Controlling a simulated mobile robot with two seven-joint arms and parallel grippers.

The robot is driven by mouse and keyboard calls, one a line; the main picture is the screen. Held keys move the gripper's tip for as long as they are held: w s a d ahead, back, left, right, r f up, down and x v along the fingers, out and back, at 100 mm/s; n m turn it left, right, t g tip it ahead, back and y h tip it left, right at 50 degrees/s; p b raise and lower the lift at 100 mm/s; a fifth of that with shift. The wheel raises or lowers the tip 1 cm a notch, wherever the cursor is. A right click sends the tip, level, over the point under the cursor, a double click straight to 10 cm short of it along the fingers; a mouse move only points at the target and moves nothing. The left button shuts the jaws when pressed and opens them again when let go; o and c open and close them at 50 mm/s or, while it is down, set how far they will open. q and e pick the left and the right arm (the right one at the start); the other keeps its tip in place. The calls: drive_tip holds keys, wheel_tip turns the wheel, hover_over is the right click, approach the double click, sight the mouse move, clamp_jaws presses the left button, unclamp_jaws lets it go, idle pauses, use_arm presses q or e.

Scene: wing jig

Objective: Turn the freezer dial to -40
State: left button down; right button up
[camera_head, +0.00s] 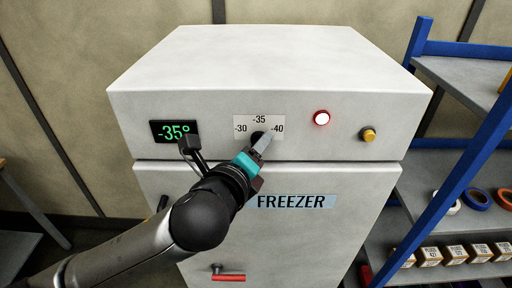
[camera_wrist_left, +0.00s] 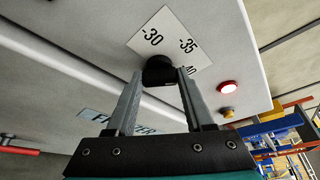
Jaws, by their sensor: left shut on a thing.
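The freezer (camera_head: 185,85) is a pale box with a display (camera_head: 172,131) reading -35° in green. Its black dial (camera_head: 257,134) sits on a white plate (camera_head: 240,120) marked -30, -35 and -40. My left gripper (camera_head: 262,142) is at the dial, partly covering it. In the left wrist view the dial (camera_wrist_left: 158,70) is between the fingertips of my left gripper (camera_wrist_left: 159,78), which is shut on it. I cannot tell where the dial's mark points. My right gripper is not in view.
A lit red lamp (camera_head: 321,118) and a yellow button (camera_head: 368,134) are right of the dial. Below are the FREEZER label (camera_head: 295,202) and a red handle (camera_head: 229,277). A blue-framed shelf (camera_head: 440,190) with boxes and tape rolls stands at right.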

use_arm(q)
drive_tip(key=shift+m, duration=0.4)
drive_tip(key=shift+y, duration=0.3)
drive_tip(key=shift+c, duration=1.4)
unclamp_jaws()
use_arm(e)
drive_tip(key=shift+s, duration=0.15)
